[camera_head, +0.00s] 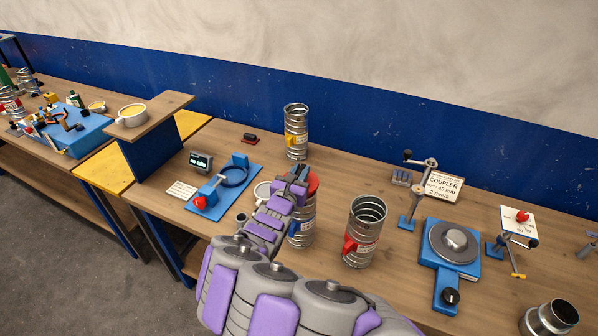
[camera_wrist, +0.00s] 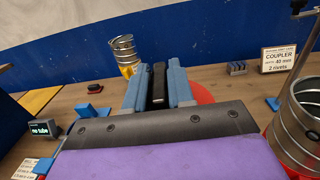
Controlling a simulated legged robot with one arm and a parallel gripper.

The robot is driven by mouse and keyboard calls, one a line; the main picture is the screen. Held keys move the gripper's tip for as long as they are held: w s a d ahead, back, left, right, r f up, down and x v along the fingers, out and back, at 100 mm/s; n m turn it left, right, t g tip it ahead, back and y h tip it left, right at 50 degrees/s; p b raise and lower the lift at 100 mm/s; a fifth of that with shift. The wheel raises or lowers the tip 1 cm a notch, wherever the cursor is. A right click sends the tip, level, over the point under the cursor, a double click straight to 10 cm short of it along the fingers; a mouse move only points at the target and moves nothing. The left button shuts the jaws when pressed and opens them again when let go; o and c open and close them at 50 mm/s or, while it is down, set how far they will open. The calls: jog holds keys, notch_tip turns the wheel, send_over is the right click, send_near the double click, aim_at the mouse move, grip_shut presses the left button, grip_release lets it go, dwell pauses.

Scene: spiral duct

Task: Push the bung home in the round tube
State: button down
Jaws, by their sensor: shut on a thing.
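My gripper (camera_head: 298,174) is above a ribbed metal tube with a blue tag (camera_head: 301,226), which stands upright on the bench. A red round bung (camera_head: 313,184) shows beside the fingers at the mouth of this tube. In the wrist view the blue-grey fingers (camera_wrist: 158,80) are shut with a dark upright piece between them, which looks like the bung's grip. The red bung (camera_wrist: 204,93) spreads out behind the fingers. My gripper hides much of the bung and the tube mouth, so I cannot tell how deep the bung sits.
An open red-tagged tube (camera_head: 366,237) stands close on the right. A yellow-tagged tube (camera_head: 296,138) stands behind. A blue fixture with a ring (camera_head: 228,182) and a display reading "no tube" (camera_head: 200,162) are left. A blue turntable device (camera_head: 450,250) and coupler sign (camera_head: 443,187) are right.

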jog(key=shift+f+b, duration=0.3)
jog(key=shift+f, duration=0.5)
jog(key=c, duration=0.9)
grip_release()
jog(key=shift+s, duration=0.1)
jog(key=v, duration=1.7)
jog(key=shift+a, duration=0.15)
